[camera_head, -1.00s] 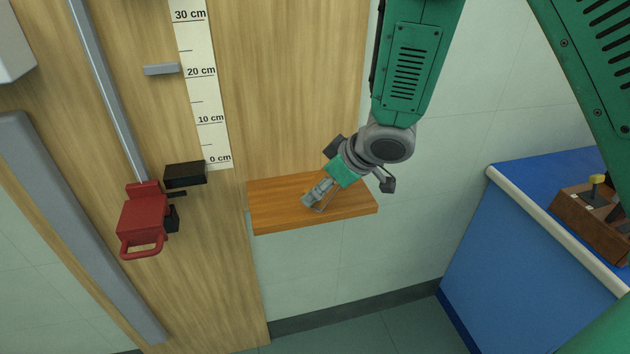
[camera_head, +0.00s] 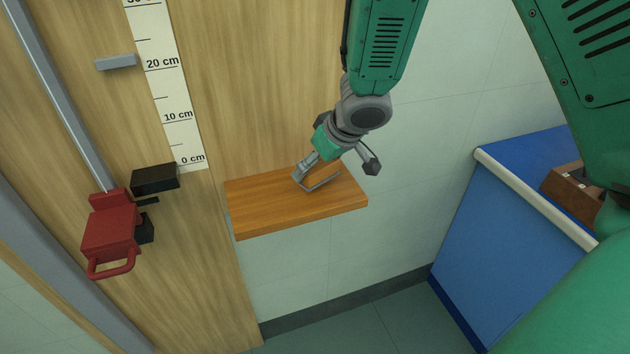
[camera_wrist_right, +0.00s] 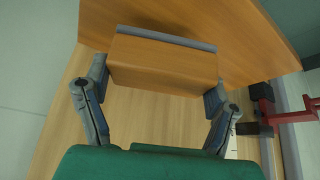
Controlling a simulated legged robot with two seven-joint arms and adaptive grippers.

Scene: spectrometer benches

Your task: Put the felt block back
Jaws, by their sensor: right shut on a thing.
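My right gripper (camera_head: 316,178) is just over the orange wooden shelf (camera_head: 262,212), towards its far side. In the wrist view the right gripper (camera_wrist_right: 158,92) is shut on a wood-coloured block with a grey layer along its far face, which I take as the felt block (camera_wrist_right: 165,63). One finger presses each end of it. In the head view the block is hard to tell from the shelf, as the colours match. Whether it touches the shelf I cannot tell. My left gripper is not in view.
Left of the shelf, a wooden panel carries a scale (camera_head: 170,100), a black block (camera_head: 155,178), a grey peg (camera_head: 116,62) and a red handled part (camera_head: 110,232) on a metal rail. A blue bench (camera_head: 500,230) stands at the right, with open floor between.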

